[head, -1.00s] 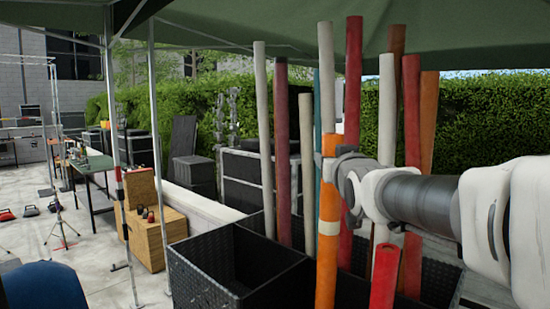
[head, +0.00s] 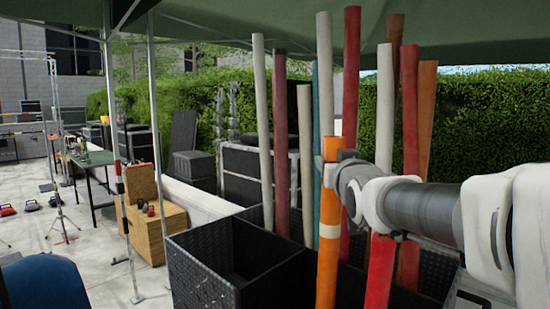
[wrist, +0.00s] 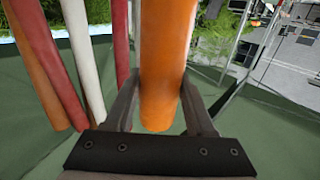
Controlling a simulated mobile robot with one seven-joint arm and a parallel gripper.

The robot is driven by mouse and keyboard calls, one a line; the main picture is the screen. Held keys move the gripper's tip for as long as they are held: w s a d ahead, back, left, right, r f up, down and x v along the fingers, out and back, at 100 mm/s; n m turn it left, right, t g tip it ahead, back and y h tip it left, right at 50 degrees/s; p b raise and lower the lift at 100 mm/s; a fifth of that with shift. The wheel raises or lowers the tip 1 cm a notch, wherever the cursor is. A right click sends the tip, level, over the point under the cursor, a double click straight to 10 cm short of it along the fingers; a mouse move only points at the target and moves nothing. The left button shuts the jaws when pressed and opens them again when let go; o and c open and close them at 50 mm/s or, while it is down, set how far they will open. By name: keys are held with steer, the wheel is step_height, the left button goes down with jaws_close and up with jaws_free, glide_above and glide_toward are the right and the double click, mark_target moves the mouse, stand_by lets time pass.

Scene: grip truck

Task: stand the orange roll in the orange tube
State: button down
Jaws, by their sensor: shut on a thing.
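The orange roll (head: 328,265) stands nearly upright in the head view, with a cream band partway down. My gripper (head: 338,172) is shut on it near its top end. The roll's lower end is out of view below the picture. In the wrist view the orange roll (wrist: 165,60) passes between the two fingers (wrist: 158,100), its top end just past them. I cannot tell which thing is the orange tube. A dull orange upright (head: 426,120) stands at the back right, behind my arm.
A black compartmented bin (head: 200,268) stands below, its left compartment empty. Tall red (head: 350,100), pale (head: 262,120), dark red (head: 280,140) and teal uprights crowd close behind the held roll. A wooden box (head: 153,235) stands left.

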steer(key=b, duration=0.6)
glide_above(332, 246)
steer(key=w, duration=0.2)
steer(key=shift+w+f, duration=0.1)
steer(key=shift+f, duration=5.3)
steer(key=shift+f+b, duration=3)
steer(key=shift+b, duration=0.4)
steer(key=shift+f+b, duration=0.4)
steer(key=shift+b, duration=0.3)
steer(key=shift+c, duration=1.7)
jaws_free()
steer(key=shift+o, duration=0.9)
steer(key=shift+f, duration=0.15)
